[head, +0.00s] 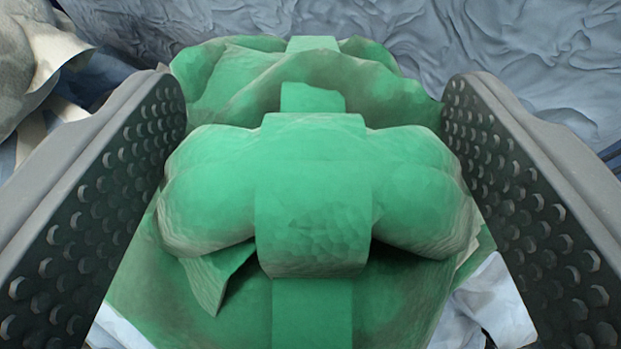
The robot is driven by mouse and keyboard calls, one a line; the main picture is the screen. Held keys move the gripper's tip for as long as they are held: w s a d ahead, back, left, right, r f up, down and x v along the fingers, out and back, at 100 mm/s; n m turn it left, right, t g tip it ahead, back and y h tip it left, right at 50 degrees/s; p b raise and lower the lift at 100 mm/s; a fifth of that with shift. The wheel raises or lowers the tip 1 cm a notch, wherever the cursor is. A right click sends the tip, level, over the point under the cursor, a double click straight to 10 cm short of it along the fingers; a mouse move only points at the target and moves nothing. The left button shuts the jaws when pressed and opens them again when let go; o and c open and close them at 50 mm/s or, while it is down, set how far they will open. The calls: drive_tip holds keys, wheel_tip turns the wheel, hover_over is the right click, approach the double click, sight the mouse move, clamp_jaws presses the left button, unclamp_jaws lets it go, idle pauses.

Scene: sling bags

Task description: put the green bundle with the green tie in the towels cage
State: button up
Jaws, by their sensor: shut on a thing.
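The green bundle (210,190) with its green tie (312,200) fills the middle of the head view. The tie is a broad band that runs over the knot and along the bundle. My gripper (315,150) has one studded jaw on each side of the bundle's knot, and it is shut on the bundle. The underside of the bundle is hidden. The towels cage cannot be made out in this view.
Crumpled grey-blue cloth (480,50) spreads behind the bundle. A beige and grey cloth (30,70) lies at the upper left. Pale cloth (495,305) shows below the bundle at the lower right. No clear free room shows.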

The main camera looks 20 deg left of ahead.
drive_tip(key=o, duration=1.9)
drive_tip(key=shift+s, duration=0.15)
drive_tip(key=p+v, duration=0.2)
drive_tip(key=v, duration=0.9)
drive_tip(key=shift+s+d, duration=0.15)
drive_tip(key=shift+s, duration=0.2)
